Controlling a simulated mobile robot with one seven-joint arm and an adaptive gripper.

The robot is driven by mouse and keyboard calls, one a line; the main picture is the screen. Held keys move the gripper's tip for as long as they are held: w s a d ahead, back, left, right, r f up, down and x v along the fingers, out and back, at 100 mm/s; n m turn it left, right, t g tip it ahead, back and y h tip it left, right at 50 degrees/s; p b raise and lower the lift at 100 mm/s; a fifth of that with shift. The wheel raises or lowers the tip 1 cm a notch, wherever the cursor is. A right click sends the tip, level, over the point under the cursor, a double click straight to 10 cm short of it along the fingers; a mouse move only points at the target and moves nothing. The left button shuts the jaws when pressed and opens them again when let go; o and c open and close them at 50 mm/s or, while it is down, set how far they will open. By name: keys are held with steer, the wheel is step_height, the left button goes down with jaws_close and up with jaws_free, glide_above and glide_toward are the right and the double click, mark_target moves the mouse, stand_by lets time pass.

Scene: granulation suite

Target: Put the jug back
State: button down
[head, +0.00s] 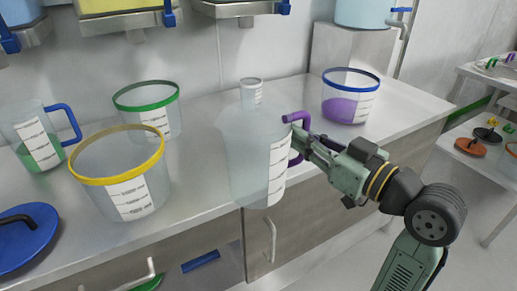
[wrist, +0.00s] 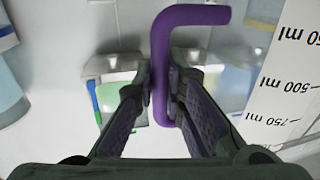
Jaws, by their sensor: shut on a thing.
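A clear jug (head: 250,150) with a white measuring label and a purple handle (head: 298,119) is in the middle of the head view. My gripper (head: 303,142) comes from the right and is shut on the handle. In the wrist view the purple handle (wrist: 163,70) stands between the two fingers of the gripper (wrist: 161,107), and part of the label (wrist: 285,85) shows at the right. The jug is upright and looks empty. It overlaps the counter's front edge in the picture; I cannot tell whether its base touches anything.
On the counter (head: 215,150) stand a yellow-rimmed tub (head: 125,178), a green-rimmed tub (head: 147,106), a blue-rimmed tub with purple content (head: 349,97), a small clear cup (head: 251,91) behind the jug, and a blue-handled jug (head: 38,137) with green content. A blue lid (head: 25,240) lies front left.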

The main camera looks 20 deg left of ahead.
steer(key=shift+w+a+f+p, duration=0.55)
steer(key=shift+w+a+f, duration=0.25)
steer(key=shift+w+a, duration=0.9)
steer(key=shift+w+a+f+p, duration=0.65)
steer(key=shift+w+a, duration=0.4)
steer(key=shift+w, duration=1.15)
steer(key=shift+w+a+f+p, duration=0.45)
steer(key=shift+w+a+f, duration=0.45)
steer(key=shift+w+a, duration=0.8)
steer(key=shift+w+d, duration=0.25)
steer(key=shift+d, duration=0.05)
steer(key=shift+f, duration=0.2)
steer(key=c, duration=1.7)
jaws_free()
steer(key=shift+o, duration=0.2)
steer(key=shift+r, duration=0.1)
steer(key=shift+r, duration=0.2)
steer(key=b+v, duration=0.2)
steer(key=v, duration=1)
steer(key=shift+b, duration=0.35)
steer(key=shift+f, duration=0.1)
